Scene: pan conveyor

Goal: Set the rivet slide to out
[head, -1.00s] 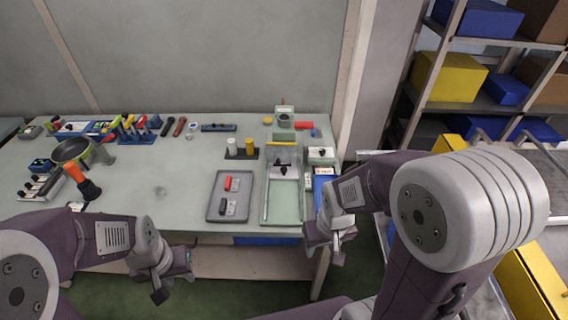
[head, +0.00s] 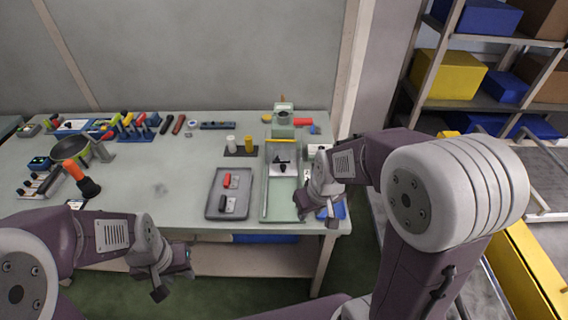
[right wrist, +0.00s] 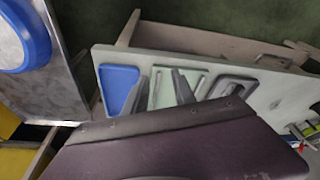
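A white plate with a black knob (head: 282,167) stands at the back of a green-floored fixture (head: 284,208) with a yellow bar on top. A smaller white unit (head: 318,150) is to its right, partly hidden by my right arm. I cannot read which one is the rivet slide. My right gripper (head: 317,216) is over the table's front right part, beside the fixture's front right corner. Its two fingers stand apart and empty in the right wrist view (right wrist: 160,90). My left gripper (head: 175,286) hangs in front of the table edge, fingers apart and empty.
A grey tray (head: 213,211) with a red and a black handled piece lies left of the fixture. A blue tray (right wrist: 118,88) lies at the table's right end. A pan (head: 70,148) and several tools are at the left and back. The table's middle is clear.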

